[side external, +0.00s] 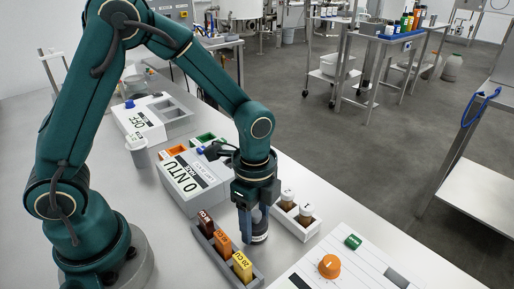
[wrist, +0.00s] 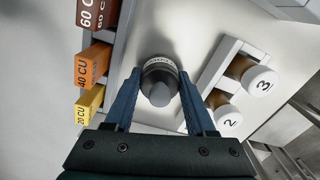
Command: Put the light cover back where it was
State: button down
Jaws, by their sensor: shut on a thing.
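The light cover (side external: 259,229) is a dark round cap with a pale lettered band. In the wrist view the light cover (wrist: 158,73) has a grey knob facing the camera. My gripper (side external: 252,212) points down and is shut on it; in the wrist view the blue fingers (wrist: 160,103) flank the cover. Its lower end is close to the bench, but I cannot tell whether it touches. The grey meter (side external: 193,181) reading 0 NTU stands to the left, behind the gripper in the side view.
A grey rack (side external: 226,257) with brown, orange and yellow CU blocks stands close on one side. A white rack (side external: 298,222) with capped vials stands on the other. A panel with an orange knob (side external: 329,266) lies at front right. A second meter (side external: 140,118) reads OFF.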

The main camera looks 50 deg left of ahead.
aim_at(256, 212)
jog(key=shift+c, duration=1.1)
grip_release()
jog(key=shift+f, duration=0.1)
notch_tip(256, 212, up, 11)
jog(key=shift+r, duration=0.65)
jog(key=s+a+r+n+t, duration=0.2)
jog(key=s+a+n+t, duration=0.3)
jog(key=s+n, duration=0.4)
jog(key=shift+a+r+n+t, duration=0.3)
jog(key=shift+a+n, duration=0.15)
jog(key=shift+n, duration=2.55)
